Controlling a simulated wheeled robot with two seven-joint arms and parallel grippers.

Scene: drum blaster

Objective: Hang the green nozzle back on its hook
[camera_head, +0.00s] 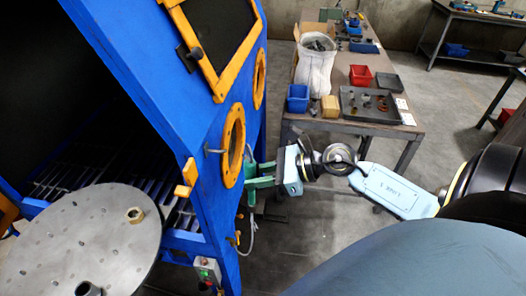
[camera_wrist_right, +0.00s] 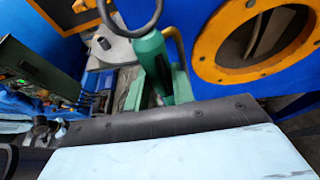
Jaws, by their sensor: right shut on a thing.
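The green nozzle (camera_head: 251,169) is upright beside the blue cabinet's front, just right of the lower yellow round port. My right gripper (camera_head: 262,176) is shut on it, with its green fingers reaching in from the right. In the right wrist view the nozzle (camera_wrist_right: 151,48) stands between the fingers, near the yellow port ring. A grey bent rod (camera_head: 213,151), which may be the hook, sticks out left of the port. I cannot tell whether the nozzle touches any hook. A pale hose (camera_head: 252,238) hangs below the nozzle. My left gripper is not in view.
The blue cabinet (camera_head: 212,222) stands close on the left, with a perforated round plate (camera_head: 80,245) in front of its opening. A workbench (camera_head: 372,128) with a white sack (camera_head: 315,68), bins and a grey tray (camera_head: 369,105) stands behind.

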